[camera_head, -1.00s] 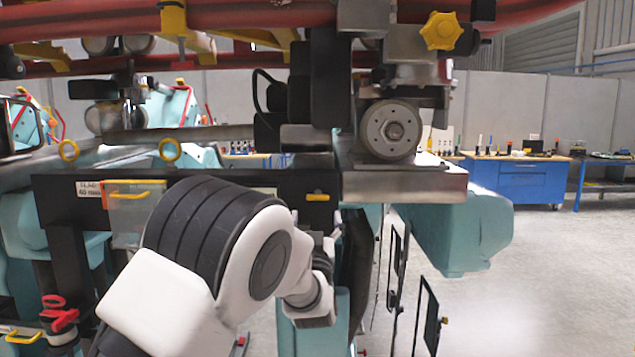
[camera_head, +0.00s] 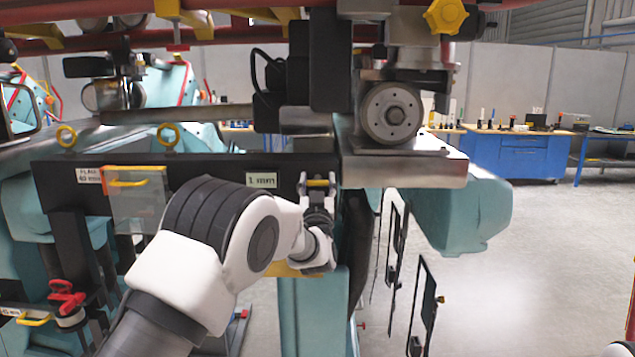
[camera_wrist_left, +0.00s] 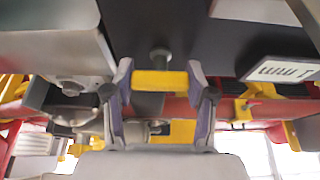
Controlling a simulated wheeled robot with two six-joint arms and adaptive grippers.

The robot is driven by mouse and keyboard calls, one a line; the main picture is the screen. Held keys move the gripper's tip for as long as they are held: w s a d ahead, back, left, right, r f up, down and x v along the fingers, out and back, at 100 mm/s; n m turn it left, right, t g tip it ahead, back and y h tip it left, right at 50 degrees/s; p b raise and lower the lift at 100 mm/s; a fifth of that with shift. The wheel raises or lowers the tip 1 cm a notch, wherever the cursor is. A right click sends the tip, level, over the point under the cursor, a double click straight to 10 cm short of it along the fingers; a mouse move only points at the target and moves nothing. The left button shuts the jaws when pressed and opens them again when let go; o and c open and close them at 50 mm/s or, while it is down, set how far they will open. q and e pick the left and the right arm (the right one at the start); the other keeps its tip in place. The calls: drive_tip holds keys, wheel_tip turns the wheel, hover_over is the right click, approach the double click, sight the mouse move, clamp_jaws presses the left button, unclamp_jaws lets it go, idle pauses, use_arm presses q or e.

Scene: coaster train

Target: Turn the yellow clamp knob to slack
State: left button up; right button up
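A yellow bar-shaped knob (camera_head: 317,183) sits on the front of the black beam (camera_head: 215,172). In the left wrist view the yellow knob (camera_wrist_left: 160,81) lies crosswise between my fingertips, with a round grey bolt head just above it. My left gripper (camera_head: 318,188) is at the beam, one finger at each end of the knob. The left gripper (camera_wrist_left: 160,88) looks open, its fingers wide apart and very near the knob's ends; contact cannot be told. A yellow star-shaped knob (camera_head: 445,15) is higher up at the right. My right gripper is not in view.
A label plate (camera_head: 261,180) is left of the knob. A clear yellow-edged panel (camera_head: 138,200) and a red-handled valve (camera_head: 67,298) are farther left. A grey wheel (camera_head: 390,113) sits above right. Open floor lies at the right, before a blue workbench (camera_head: 515,153).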

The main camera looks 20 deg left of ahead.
use_arm(q)
drive_tip(key=n+y+b, duration=0.2)
drive_tip(key=n+b, duration=0.2)
drive_tip(key=shift+f+g, duration=0.1)
drive_tip(key=shift+g, duration=0.3)
drive_tip(key=n+y+b, duration=0.1)
drive_tip(key=n, duration=0.1)
drive_tip(key=shift+n+g, duration=0.3)
drive_tip(key=shift+n, duration=0.1)
drive_tip(key=n+g+y+b, duration=0.1)
drive_tip(key=n, duration=0.2)
drive_tip(key=shift+n+y+b, duration=0.3)
drive_tip(key=shift+b, duration=0.1)
drive_tip(key=n, duration=0.1)
drive_tip(key=n+g, duration=0.1)
drive_tip(key=shift+a+r+n+y, duration=0.1)
drive_tip(key=shift+r+n+y, duration=0.2)
drive_tip(key=shift+y, duration=0.1)
drive_tip(key=n+g, duration=0.1)
drive_tip(key=n, duration=0.2)
drive_tip(key=shift+g, duration=0.3)
drive_tip(key=n+g, duration=0.1)
drive_tip(key=n, duration=0.2)
drive_tip(key=shift+n+p, duration=0.4)
drive_tip(key=shift+f+n+g+p, duration=0.15)
drive_tip(key=shift+n+g+p, duration=0.2)
drive_tip(key=shift+n+g, duration=0.75)
drive_tip(key=shift+n+t, duration=0.3)
drive_tip(key=shift+n, duration=0.1)
